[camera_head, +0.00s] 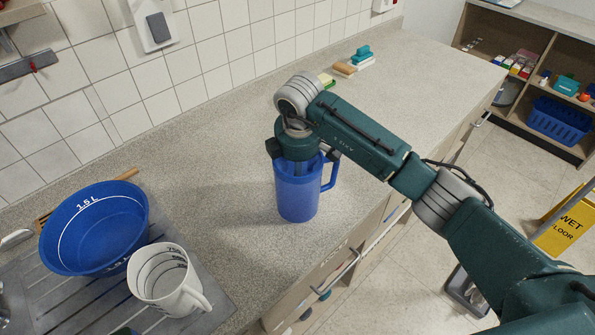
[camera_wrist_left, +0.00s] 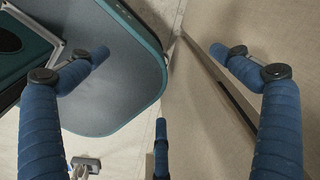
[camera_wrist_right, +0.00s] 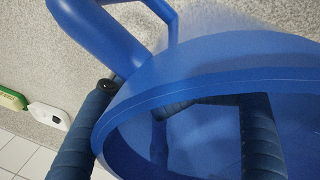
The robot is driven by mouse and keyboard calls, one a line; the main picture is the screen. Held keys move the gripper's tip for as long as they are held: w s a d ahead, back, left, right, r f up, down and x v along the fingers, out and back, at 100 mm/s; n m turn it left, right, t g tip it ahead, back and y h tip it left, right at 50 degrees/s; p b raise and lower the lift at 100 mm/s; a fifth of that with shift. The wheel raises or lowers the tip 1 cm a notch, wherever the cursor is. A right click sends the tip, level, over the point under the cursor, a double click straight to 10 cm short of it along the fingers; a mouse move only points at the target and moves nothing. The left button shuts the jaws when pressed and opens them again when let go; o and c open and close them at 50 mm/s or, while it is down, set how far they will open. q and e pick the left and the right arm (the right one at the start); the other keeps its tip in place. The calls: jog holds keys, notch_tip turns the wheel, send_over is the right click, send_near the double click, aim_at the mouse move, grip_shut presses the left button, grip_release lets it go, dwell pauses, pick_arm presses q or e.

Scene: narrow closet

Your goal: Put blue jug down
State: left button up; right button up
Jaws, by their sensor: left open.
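The blue jug (camera_head: 298,190) is upright on the grey speckled counter, or very close above it; the exact contact under its base is hard to see. Its handle (camera_head: 330,172) points right. My right gripper (camera_head: 297,158) reaches down into its top. In the right wrist view, the jug's rim (camera_wrist_right: 215,72) passes between the fingers of my right gripper (camera_wrist_right: 135,100), one outside the wall and another bent inside. They look closed on the wall. My left gripper (camera_wrist_left: 160,60) is open and empty, over the floor and beside a cabinet front; it is outside the head view.
A blue basin (camera_head: 95,228) and a white measuring jug (camera_head: 168,280) stand on the draining area at left. Brushes (camera_head: 350,64) lie at the back near the tiled wall. Counter (camera_head: 225,195) around the blue jug is clear. A yellow wet-floor sign (camera_head: 566,222) stands at right.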

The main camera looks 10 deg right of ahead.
jog(key=b+v, duration=0.2)
jog(key=v, duration=0.9)
jog(key=shift+r, duration=0.3)
